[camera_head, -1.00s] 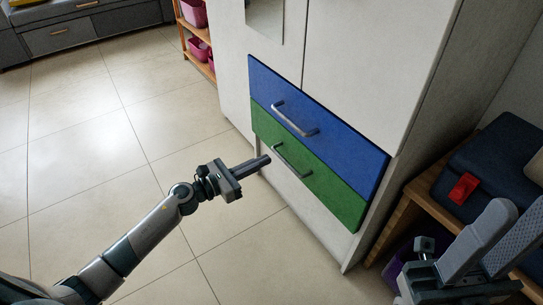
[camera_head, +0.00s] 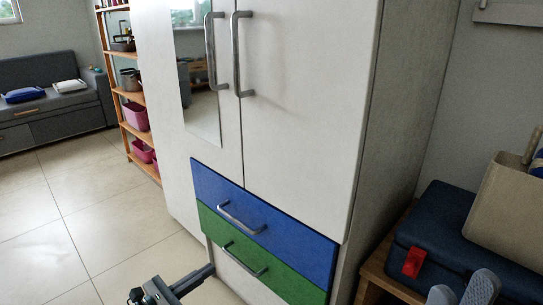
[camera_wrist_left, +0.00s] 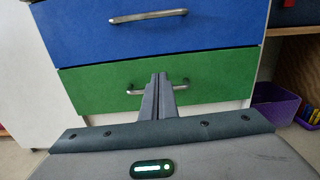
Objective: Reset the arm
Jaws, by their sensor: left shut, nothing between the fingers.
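My left gripper (camera_head: 190,282) is at the bottom of the head view, in front of the wardrobe's lower drawers. In the left wrist view its two fingers (camera_wrist_left: 162,88) lie together, shut and empty, pointing towards the green drawer (camera_wrist_left: 215,75) and overlapping its handle in the picture. The fingers look apart from the handle in the head view.
The white wardrobe (camera_head: 300,110) has a blue drawer (camera_head: 290,240) above the green one, both closed. A dark blue case (camera_head: 450,235) with a red tag sits on a wooden shelf at right. A purple bin (camera_wrist_left: 275,105) stands low at right. Floor (camera_head: 100,220) at left is clear.

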